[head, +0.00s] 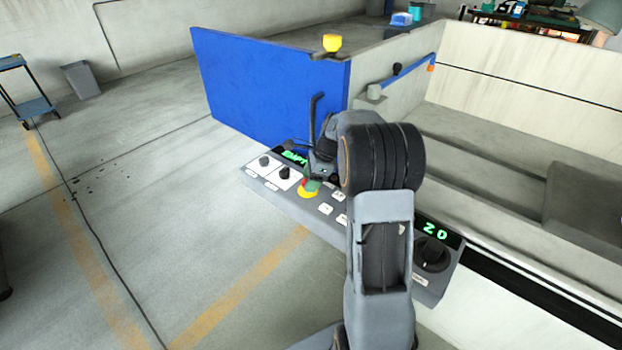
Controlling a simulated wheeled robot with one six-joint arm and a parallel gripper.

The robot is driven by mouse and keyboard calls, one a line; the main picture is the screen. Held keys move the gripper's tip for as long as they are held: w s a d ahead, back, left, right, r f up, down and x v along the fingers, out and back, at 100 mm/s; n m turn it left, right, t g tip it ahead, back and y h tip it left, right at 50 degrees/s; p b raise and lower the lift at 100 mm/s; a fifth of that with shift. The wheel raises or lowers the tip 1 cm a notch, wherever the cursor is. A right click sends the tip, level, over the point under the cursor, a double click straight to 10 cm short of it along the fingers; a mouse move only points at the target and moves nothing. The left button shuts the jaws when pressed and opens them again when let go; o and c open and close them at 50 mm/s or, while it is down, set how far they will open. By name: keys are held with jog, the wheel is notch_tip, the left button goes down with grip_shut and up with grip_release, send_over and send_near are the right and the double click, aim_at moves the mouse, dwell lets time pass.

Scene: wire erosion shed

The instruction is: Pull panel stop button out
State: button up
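My gripper (318,172) is at the panel, just above and behind the button as seen from the head. My wrist and arm hide much of it and the middle of the panel. Its fingers are too small and covered to tell whether they are open, or whether they touch the button.
A large black dial (432,254) is at the panel's right end. A blue wall panel (265,85) stands behind.

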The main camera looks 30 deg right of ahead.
grip_shut()
jog(key=shift+r+p, duration=0.85)
jog(key=shift+p, duration=0.35)
jog(key=shift+w+f, duration=0.1)
jog(key=shift+f, duration=0.05)
jog(key=shift+c, duration=0.7)
grip_release()
jog(key=o, duration=0.4)
jog(key=shift+c, duration=0.2)
jog(key=p+v, duration=0.1)
jog(key=v, duration=1.3)
jog(key=shift+f, duration=0.1)
